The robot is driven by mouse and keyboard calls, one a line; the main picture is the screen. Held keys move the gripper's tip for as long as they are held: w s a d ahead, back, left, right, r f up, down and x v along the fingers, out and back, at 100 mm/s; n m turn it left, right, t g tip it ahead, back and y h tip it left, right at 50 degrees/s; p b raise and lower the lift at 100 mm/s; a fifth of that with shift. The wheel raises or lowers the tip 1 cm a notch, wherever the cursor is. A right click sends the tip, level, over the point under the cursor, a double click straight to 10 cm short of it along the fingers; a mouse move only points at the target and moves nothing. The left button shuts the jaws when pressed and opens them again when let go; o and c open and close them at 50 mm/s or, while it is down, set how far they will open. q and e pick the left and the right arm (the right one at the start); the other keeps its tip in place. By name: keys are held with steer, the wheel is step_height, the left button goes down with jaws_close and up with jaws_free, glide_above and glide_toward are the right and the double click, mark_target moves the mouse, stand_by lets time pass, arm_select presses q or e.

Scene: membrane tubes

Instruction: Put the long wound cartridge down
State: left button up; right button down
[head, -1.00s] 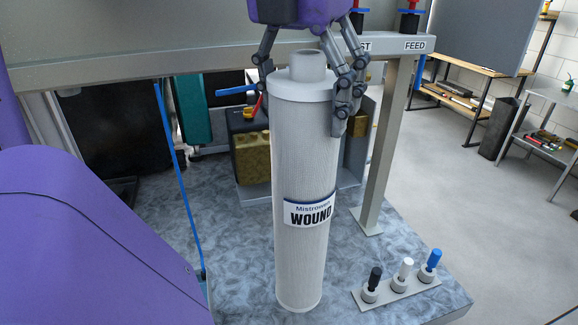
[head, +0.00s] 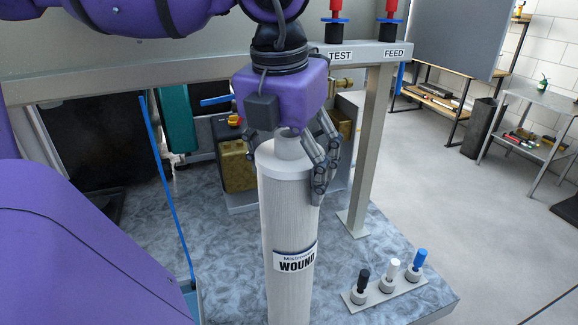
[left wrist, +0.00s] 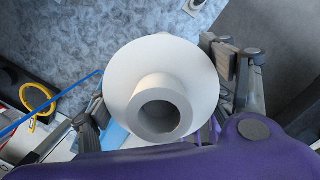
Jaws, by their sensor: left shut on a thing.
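The long wound cartridge (head: 290,225) is a tall white cylinder with a "WOUND" label, upright in the middle of the head view. Its lower end runs out of the picture, so I cannot tell whether it touches the surface below. My left gripper (head: 287,165) comes down from above and is shut on the cartridge's top end, fingers on either side. In the left wrist view the cartridge's round end cap (left wrist: 165,70) and hollow neck sit between the fingers. My right gripper is not in view.
A mottled blue-grey bench top (head: 370,262) surrounds the cartridge. A rack with black, white and blue-topped pegs (head: 388,285) stands at its front right.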

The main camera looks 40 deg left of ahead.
mark_target(287, 136)
arm_select(q)
steer(key=o, duration=2.1)
steer(key=shift+f, duration=0.1)
steer(key=shift+s+d+r, duration=0.1)
steer(key=shift+s+r, duration=0.1)
steer(key=shift+r, duration=1.1)
steer(key=shift+s+r, duration=0.15)
steer(key=shift+r, duration=1.1)
steer(key=shift+s+d+r, duration=0.1)
steer(key=shift+s+r, duration=0.1)
steer(key=shift+r, duration=1.1)
